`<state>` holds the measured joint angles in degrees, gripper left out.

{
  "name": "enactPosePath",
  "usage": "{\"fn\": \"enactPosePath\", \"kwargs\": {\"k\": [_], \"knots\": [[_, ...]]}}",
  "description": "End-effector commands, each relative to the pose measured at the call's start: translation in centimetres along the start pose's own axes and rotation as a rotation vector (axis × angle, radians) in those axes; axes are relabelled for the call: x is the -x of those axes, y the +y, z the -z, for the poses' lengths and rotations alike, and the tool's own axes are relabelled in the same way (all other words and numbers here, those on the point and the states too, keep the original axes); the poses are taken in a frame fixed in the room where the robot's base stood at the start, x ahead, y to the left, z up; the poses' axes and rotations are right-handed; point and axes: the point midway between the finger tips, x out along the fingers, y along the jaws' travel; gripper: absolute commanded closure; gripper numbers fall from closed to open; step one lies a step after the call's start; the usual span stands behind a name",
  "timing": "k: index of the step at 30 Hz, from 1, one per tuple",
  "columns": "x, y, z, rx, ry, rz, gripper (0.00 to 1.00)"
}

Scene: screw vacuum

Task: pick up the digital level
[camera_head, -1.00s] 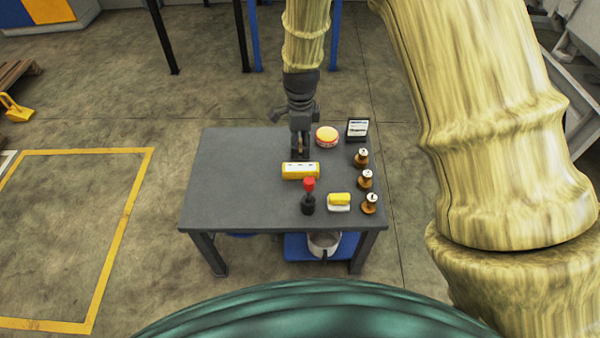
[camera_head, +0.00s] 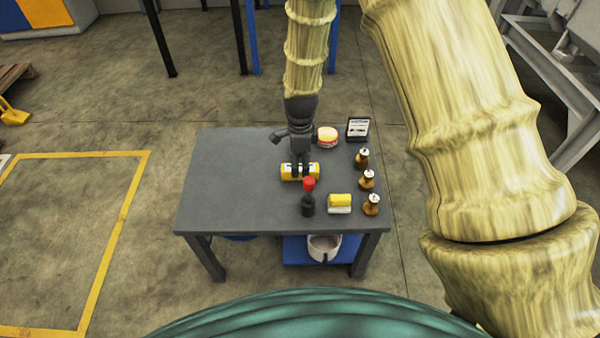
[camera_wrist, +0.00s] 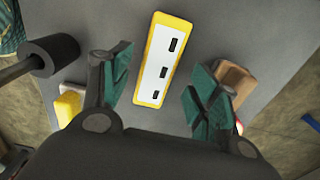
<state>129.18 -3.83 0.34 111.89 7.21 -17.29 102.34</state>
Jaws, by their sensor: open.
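The digital level, a yellow bar with a white face and dark slots, lies on the grey table; its yellow end (camera_head: 315,171) shows beside my gripper (camera_head: 301,172) in the head view. In the wrist view the level (camera_wrist: 160,62) lies between and beyond the two green-padded fingers. My gripper (camera_wrist: 161,78) is open and points down over the level, with a finger on each side and visible gaps to both. The fingers hide the middle of the level in the head view. I cannot tell the exact height of the fingertips above the table.
A black-and-red upright tool (camera_head: 308,198) stands close in front of the level. A yellow-and-white block (camera_head: 340,203), several brown knobbed items (camera_head: 367,180), a round yellow-red tin (camera_head: 327,137) and a framed panel (camera_head: 358,129) are to the right. The table's left side (camera_head: 225,180) is clear.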

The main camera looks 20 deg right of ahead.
Motion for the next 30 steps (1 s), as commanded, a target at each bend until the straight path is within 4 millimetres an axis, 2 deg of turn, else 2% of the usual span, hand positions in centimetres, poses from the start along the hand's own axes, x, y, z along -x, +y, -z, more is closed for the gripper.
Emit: {"fn": "enactPosePath", "kwargs": {"k": [1,7,16,25,30], "knots": [[-1.1,0.2,0.0,-0.001,0.000,-0.003,0.39],[-3.5,0.3,0.0,-0.001,0.000,-0.002,0.39],[-3.8,0.3,0.0,0.000,0.000,-0.001,0.41],[-3.8,0.3,0.0,0.000,0.000,-0.001,0.95],[-3.7,0.3,0.0,0.000,0.000,-0.001,0.95]]}}
